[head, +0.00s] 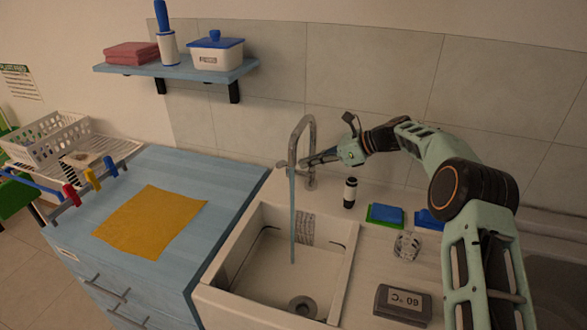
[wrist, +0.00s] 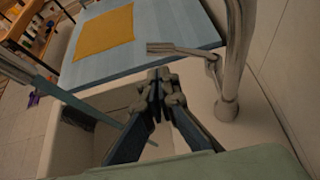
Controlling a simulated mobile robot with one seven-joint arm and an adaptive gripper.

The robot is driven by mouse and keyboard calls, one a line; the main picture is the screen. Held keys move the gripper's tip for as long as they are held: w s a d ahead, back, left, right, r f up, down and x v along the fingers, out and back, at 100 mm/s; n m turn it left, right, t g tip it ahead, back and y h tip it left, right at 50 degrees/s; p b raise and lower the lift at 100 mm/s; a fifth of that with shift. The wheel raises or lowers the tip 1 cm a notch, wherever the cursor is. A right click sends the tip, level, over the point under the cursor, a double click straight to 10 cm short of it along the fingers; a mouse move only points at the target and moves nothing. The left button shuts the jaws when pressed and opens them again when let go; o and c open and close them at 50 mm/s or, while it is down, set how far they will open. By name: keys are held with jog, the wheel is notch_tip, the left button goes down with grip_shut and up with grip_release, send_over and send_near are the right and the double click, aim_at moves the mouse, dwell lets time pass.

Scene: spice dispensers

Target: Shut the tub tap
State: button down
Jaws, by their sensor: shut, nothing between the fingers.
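The grey gooseneck tap (head: 303,122) stands at the back of the white tub (head: 350,270). A blue stream of water (head: 292,220) runs from its spout into the tub; the stream also shows in the wrist view (wrist: 62,90). In the wrist view the tap's post (wrist: 232,75) rises at right, with a flat lever (wrist: 178,48) sticking out to the left. My gripper (head: 308,163) is shut and empty beside the tap post. In the wrist view its joined fingertips (wrist: 160,78) are below the lever, with a gap in the picture. Contact cannot be told.
A blue cabinet (head: 170,170) with a yellow cloth (head: 150,220) stands left of the tub. On the counter at right are a dark bottle (head: 350,192), sponges (head: 385,215), a glass (head: 407,245) and a "60 °C" box (head: 403,303). A shelf (head: 180,69) hangs above.

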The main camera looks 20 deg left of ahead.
jog(key=v, duration=0.5)
jog(key=shift+d+f, duration=0.15)
jog(key=shift+f, duration=0.1)
